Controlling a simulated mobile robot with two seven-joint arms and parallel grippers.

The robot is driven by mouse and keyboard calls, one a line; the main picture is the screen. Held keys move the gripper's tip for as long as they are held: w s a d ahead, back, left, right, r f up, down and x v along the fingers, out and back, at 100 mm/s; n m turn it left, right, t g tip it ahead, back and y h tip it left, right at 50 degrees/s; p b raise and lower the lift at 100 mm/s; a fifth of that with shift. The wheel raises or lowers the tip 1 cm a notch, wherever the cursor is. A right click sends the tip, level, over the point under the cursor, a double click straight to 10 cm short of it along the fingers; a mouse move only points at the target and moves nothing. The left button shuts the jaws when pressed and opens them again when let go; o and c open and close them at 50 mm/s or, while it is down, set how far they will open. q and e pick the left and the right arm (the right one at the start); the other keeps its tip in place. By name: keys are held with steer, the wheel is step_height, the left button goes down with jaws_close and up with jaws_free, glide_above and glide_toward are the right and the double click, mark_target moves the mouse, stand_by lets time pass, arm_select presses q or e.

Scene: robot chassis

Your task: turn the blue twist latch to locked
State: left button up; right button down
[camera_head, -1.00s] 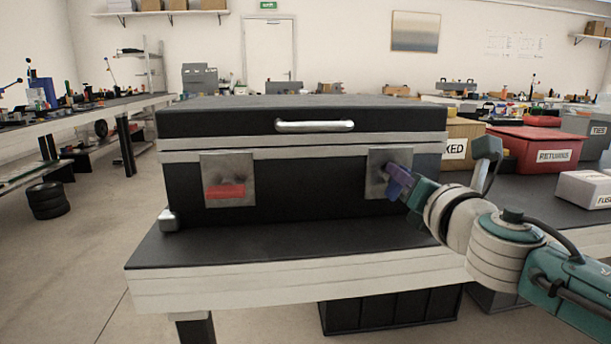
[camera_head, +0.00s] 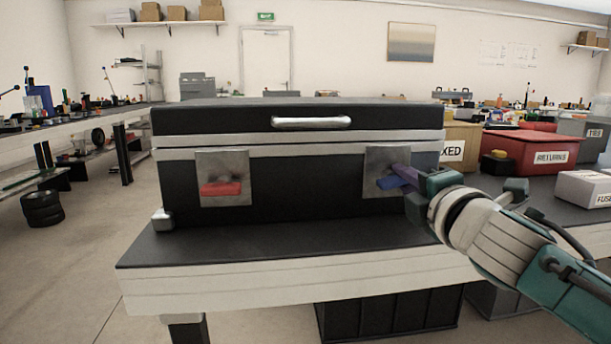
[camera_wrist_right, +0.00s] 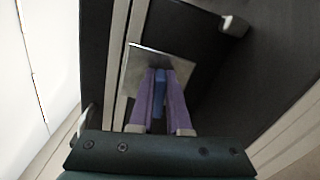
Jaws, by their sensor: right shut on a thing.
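The blue twist latch (camera_head: 389,183) sits on a grey metal plate (camera_head: 378,160) at the right of the black case's front. Its blue handle now lies close to horizontal in the head view. My right gripper (camera_head: 403,178) has purple fingers shut on the handle. In the right wrist view the blue handle (camera_wrist_right: 159,88) stands between the two purple fingers (camera_wrist_right: 160,100). A red twist latch (camera_head: 221,188) lies about horizontal on its own plate at the left of the case. My left gripper is not in view.
The black case (camera_head: 300,195) with a silver handle (camera_head: 311,122) stands on a dark-topped bench (camera_head: 290,245). To its right are a cardboard box (camera_head: 460,135), a red RETURNS bin (camera_head: 530,152) and a white box (camera_head: 588,187).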

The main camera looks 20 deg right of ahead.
steer(key=shift+f+m, duration=0.15)
steer(key=shift+m, duration=0.95)
steer(key=c, duration=0.9)
jaws_free()
steer(key=p+v, duration=0.2)
steer(key=v, duration=0.8)
